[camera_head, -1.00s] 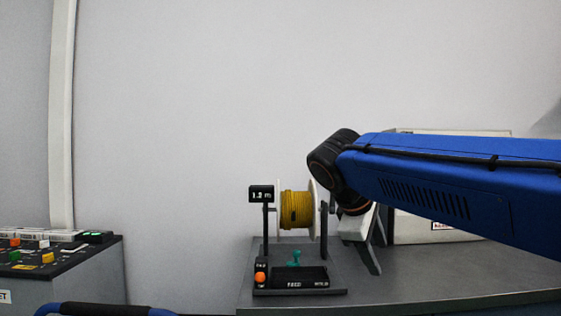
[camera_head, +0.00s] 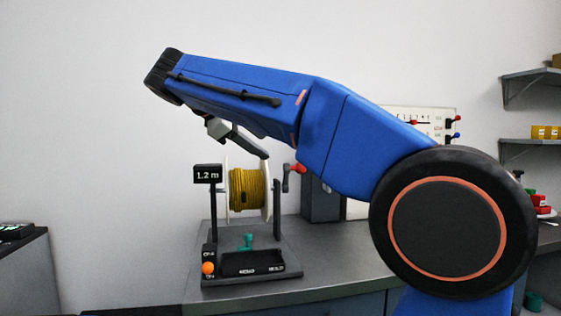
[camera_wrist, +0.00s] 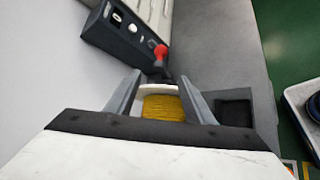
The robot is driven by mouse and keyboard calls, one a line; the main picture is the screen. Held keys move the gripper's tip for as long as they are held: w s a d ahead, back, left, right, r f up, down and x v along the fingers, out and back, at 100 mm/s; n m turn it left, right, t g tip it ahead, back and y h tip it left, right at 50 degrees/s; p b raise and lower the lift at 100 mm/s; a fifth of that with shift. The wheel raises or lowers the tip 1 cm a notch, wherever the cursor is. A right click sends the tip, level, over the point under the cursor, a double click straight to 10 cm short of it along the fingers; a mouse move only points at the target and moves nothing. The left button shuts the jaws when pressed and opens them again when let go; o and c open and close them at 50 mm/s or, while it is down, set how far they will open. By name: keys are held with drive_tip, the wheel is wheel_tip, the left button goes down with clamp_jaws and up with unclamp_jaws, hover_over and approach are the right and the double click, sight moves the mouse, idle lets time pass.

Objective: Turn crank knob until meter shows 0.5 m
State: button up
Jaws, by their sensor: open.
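The meter (camera_head: 208,174) stands on a post at the left of the reel stand and reads 1.2 m. The spool of yellow cable (camera_head: 246,189) sits upright between white flanges. The crank's red knob (camera_head: 300,169) is at the right of the spool. My gripper (camera_head: 262,152) is above the spool, left of the knob, and apart from it. In the wrist view, the open fingers (camera_wrist: 160,92) straddle the view of the yellow cable (camera_wrist: 163,108), with nothing held. The red knob (camera_wrist: 161,51) shows beyond the fingertips.
The stand's base (camera_head: 285,265) carries an orange button (camera_head: 208,268), a teal piece (camera_head: 247,241) and a black tray. A grey box (camera_head: 320,203) stands right of the crank. Shelves (camera_head: 530,87) hang at the far right. The bench is clear at the front right.

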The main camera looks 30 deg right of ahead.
sight(289, 165)
drive_tip(key=x, duration=1.4)
drive_tip(key=shift+w+d+f, duration=0.1)
drive_tip(key=shift+d, duration=0.05)
drive_tip(key=c, duration=1.1)
drive_tip(key=shift+s+a+f, duration=0.2)
drive_tip(key=shift+s+f, duration=0.15)
drive_tip(key=shift+s, duration=0.2)
drive_tip(key=shift+s+a+f, duration=0.15)
drive_tip(key=shift+s+f, duration=0.2)
drive_tip(key=shift+s, duration=0.25)
drive_tip(key=shift+s+a+f, duration=0.2)
drive_tip(key=shift+s+f, duration=0.55)
drive_tip(key=shift+f, duration=0.4)
